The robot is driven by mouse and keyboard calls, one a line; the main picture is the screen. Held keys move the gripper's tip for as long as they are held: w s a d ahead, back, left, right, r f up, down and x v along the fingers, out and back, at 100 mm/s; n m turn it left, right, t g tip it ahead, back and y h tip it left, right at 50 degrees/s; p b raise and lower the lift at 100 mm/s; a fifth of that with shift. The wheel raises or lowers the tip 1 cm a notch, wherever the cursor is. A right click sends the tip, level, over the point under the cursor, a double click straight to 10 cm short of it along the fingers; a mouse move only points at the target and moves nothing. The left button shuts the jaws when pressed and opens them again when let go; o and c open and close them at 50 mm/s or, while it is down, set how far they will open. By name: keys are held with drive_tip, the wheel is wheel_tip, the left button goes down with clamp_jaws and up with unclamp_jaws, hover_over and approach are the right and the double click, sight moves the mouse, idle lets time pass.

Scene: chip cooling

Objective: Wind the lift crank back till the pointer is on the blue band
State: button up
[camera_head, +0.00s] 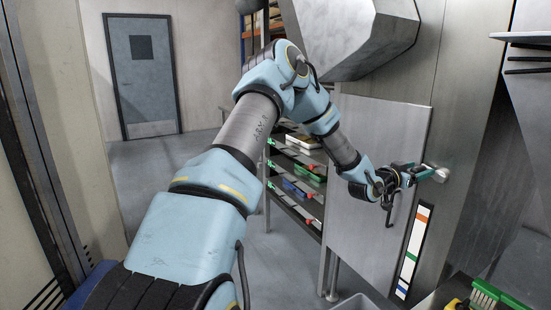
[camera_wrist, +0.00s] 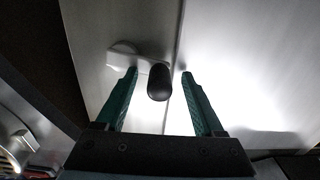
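The lift crank (camera_head: 441,174) is on the steel wall at the right of the head view. In the wrist view its metal arm (camera_wrist: 125,57) ends in a black knob (camera_wrist: 158,84). My gripper (camera_head: 418,171) is at the crank. In the wrist view my gripper (camera_wrist: 160,73) is open, its green fingers on either side of the knob with a gap on each side. Below the crank is an upright white scale (camera_head: 415,245) with an orange band near the top, a green band in the middle and a blue band (camera_head: 402,291) near the bottom. I cannot make out the pointer.
A flat metal panel (camera_head: 372,190) stands left of the scale, with a grey hopper (camera_head: 350,35) above. A rack (camera_head: 290,185) with coloured bins is behind my arm. Green and yellow items (camera_head: 485,296) lie at the lower right. The floor at left is clear.

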drive_tip(key=shift+d+r, duration=0.1)
drive_tip(key=shift+r, duration=0.2)
drive_tip(key=shift+s+a+f, duration=0.1)
drive_tip(key=shift+s+a, duration=0.05)
drive_tip(key=shift+a, duration=0.05)
drive_tip(key=shift+v, duration=1.05)
drive_tip(key=shift+b+v, duration=0.45)
drive_tip(key=shift+v, duration=2.2)
drive_tip(key=shift+f, duration=0.15)
